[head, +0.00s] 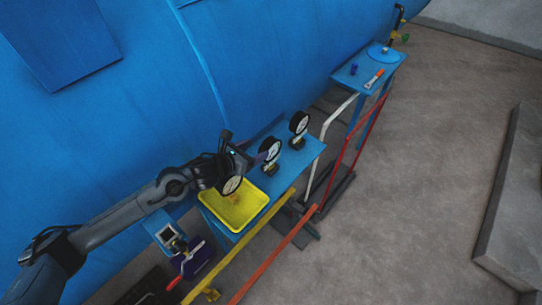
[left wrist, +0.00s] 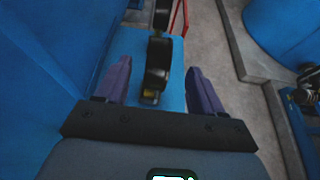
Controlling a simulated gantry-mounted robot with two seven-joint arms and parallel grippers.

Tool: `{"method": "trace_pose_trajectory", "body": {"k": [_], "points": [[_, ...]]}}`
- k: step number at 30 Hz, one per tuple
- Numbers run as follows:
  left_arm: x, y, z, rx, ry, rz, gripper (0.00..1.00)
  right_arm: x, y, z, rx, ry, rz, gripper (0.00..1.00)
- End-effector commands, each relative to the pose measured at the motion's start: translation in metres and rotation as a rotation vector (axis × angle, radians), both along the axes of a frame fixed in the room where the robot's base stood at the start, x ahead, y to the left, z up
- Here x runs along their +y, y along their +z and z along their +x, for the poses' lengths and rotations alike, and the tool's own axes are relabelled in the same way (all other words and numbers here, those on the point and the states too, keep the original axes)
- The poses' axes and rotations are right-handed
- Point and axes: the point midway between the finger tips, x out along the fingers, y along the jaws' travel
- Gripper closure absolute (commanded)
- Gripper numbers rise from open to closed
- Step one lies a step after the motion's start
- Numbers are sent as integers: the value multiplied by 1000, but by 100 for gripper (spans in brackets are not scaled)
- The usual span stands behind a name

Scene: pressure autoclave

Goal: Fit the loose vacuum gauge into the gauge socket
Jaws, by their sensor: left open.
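Three round gauges with white dials and black cases show in the head view. One gauge (head: 231,186) stands at the yellow tray, its lower part over the tray floor. A middle gauge (head: 270,151) and a far gauge (head: 299,124) stand upright on the blue shelf. I cannot tell which gauge is loose, and I cannot make out an empty socket. In the left wrist view, a black gauge case (left wrist: 157,68) with a brass-coloured base lies between the spread purple fingers of the left gripper (left wrist: 160,78), with gaps both sides.
The yellow tray (head: 237,223) sits at the shelf's near end. The blue tank (head: 280,50) walls the far side. Yellow and red rails (head: 268,268) run along the front. A small blue table (head: 357,83) stands farther back. Open floor (head: 430,150) lies right.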

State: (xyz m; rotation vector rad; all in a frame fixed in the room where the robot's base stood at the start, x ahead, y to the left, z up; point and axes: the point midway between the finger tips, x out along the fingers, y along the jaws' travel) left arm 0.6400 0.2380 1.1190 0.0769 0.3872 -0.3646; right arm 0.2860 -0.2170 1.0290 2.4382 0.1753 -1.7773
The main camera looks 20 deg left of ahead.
Motion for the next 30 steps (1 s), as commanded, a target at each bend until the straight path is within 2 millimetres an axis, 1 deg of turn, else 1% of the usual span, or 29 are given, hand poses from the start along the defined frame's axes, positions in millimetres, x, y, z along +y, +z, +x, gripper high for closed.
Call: {"method": "trace_pose_trajectory", "body": {"k": [1, 6, 14, 22, 24, 30], "points": [[-4, -1, 7, 0, 0, -5, 32, 0, 2, 0, 0, 0, 0, 57], [-10, -9, 24, 1, 2, -5, 32, 0, 4, 0, -1, 0, -1, 57], [-14, -14, 33, 1, 1, -5, 32, -2, 6, 1, -2, 4, -7, 57], [-22, -26, 57, 2, 2, -6, 32, -3, 15, 1, -3, 5, -11, 57], [-24, -29, 64, 1, 2, -6, 32, -3, 14, 1, -3, 5, -11, 57], [-28, -34, 74, 1, 2, -3, 32, -2, 15, 1, -2, 5, -9, 57]]}}
